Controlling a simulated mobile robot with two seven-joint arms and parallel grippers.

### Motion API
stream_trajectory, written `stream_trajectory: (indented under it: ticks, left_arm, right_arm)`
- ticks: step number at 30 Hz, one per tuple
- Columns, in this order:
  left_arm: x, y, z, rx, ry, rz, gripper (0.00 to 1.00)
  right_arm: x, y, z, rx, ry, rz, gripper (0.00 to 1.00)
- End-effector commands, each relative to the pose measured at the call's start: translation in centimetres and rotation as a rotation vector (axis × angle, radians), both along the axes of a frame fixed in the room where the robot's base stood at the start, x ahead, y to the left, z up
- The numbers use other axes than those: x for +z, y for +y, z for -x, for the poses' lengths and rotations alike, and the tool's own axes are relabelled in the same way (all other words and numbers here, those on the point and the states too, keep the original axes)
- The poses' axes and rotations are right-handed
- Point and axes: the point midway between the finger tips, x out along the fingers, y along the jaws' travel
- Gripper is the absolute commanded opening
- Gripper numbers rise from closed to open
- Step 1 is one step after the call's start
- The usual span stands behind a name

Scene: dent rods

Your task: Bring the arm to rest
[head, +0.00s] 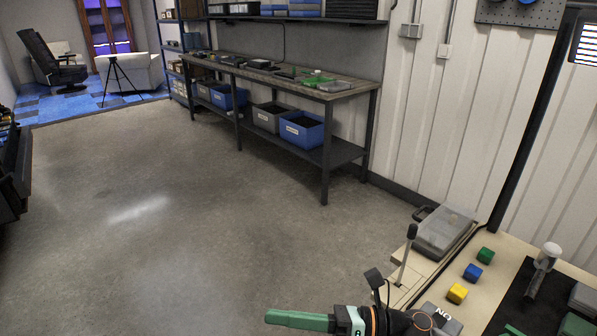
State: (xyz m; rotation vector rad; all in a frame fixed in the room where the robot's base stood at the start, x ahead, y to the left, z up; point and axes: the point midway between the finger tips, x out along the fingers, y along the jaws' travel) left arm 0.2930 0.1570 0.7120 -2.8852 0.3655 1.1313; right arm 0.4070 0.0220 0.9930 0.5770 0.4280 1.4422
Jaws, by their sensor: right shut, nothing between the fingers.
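My right gripper (272,317) shows at the bottom centre, its green fingers shut with nothing between them. It points left over the bare floor, to the left of the wooden worktable (500,252). Part of my right arm shows behind it at the bottom edge. My left gripper is not in view.
The worktable carries green (485,255), blue (472,272) and yellow (457,293) blocks, a clear-lidded case (443,230), an upright rod (406,255) and a white-headed tool (548,256) by a dark mat. A long workbench (345,96) stands behind. The concrete floor (170,230) is clear.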

Motion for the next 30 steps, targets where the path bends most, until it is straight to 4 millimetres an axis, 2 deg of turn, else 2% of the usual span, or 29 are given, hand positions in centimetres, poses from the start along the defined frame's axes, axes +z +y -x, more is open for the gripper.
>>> stream_trajectory:
  ticks: [2, 5, 8, 11, 12, 14, 17, 18, 21, 25, 27, 30]
  left_arm:
    - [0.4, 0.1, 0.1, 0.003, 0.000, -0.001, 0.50]
    - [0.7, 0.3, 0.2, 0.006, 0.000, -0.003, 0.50]
    - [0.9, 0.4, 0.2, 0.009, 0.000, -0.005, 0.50]
    - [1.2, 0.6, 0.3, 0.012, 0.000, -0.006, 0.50]
    - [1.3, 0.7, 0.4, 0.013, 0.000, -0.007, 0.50]
    - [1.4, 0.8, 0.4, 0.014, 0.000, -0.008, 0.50]
    - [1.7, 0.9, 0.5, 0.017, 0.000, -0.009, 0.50]
    - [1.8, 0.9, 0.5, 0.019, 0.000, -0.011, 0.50]
    - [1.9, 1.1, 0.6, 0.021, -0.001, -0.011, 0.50]
    - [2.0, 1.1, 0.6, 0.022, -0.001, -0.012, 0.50]
    - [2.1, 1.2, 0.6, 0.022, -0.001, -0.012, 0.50]
    - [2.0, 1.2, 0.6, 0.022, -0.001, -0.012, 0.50]
  right_arm:
    - [0.6, -0.2, -0.8, -0.117, 0.245, -0.156, 0.00]
    - [0.0, -1.8, -2.4, -0.266, 0.558, -0.344, 0.00]
    - [-2.2, -4.4, -3.6, -0.415, 0.877, -0.528, 0.00]
    - [-5.9, -7.6, -3.8, -0.567, 1.196, -0.714, 0.00]
    - [-7.8, -8.9, -3.5, -0.631, 1.324, -0.791, 0.00]
    - [-10.8, -10.9, -2.5, -0.727, 1.513, -0.906, 0.00]
    - [-16.2, -14.1, 0.6, -0.891, 1.808, -1.102, 0.00]
    - [-18.2, -15.2, 2.2, -0.956, 1.914, -1.178, 0.00]
    - [-22.1, -17.2, 6.3, -1.091, 2.121, -1.340, 0.00]
    - [-24.9, -18.5, 10.3, -1.207, 2.279, -1.482, 0.00]
    - [-25.6, -18.9, 11.4, -1.241, 2.321, -1.525, 0.00]
    - [-26.1, -19.1, 12.2, -1.262, 2.345, -1.547, 0.00]
